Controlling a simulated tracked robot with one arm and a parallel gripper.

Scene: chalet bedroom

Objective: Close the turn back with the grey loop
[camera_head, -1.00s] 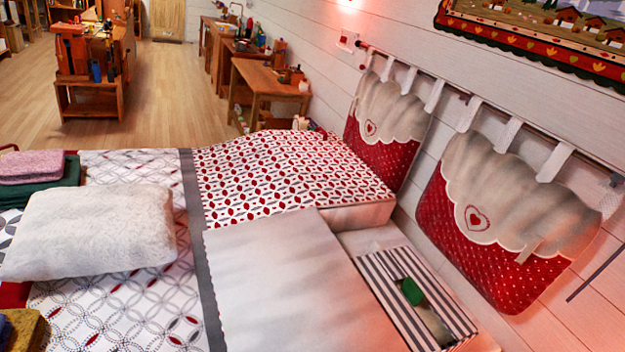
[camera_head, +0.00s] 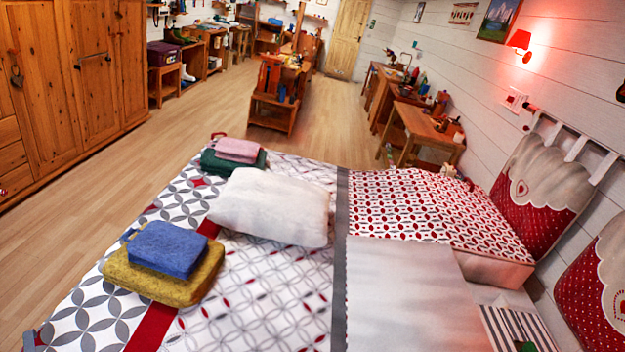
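The bed (camera_head: 270,300) has a patterned cover. A plain white turned-back panel (camera_head: 405,300) lies flat at the lower right, beside a grey band (camera_head: 340,215). Next to it, on the far side, a red-and-white patterned part (camera_head: 430,205) lies over the bed. A small grey piece (camera_head: 28,340) sticks out at the bed's lower left edge; it may be the grey loop, but it is too small to tell. A small red loop (camera_head: 218,136) shows at the far edge. My gripper is not in view.
A white pillow (camera_head: 270,205), a blue folded cloth (camera_head: 167,249) on a yellow one (camera_head: 165,280), and a pink cloth (camera_head: 238,150) on a green one lie on the bed. A striped piece (camera_head: 510,325) is at lower right. The wooden floor (camera_head: 110,190) left of the bed is clear.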

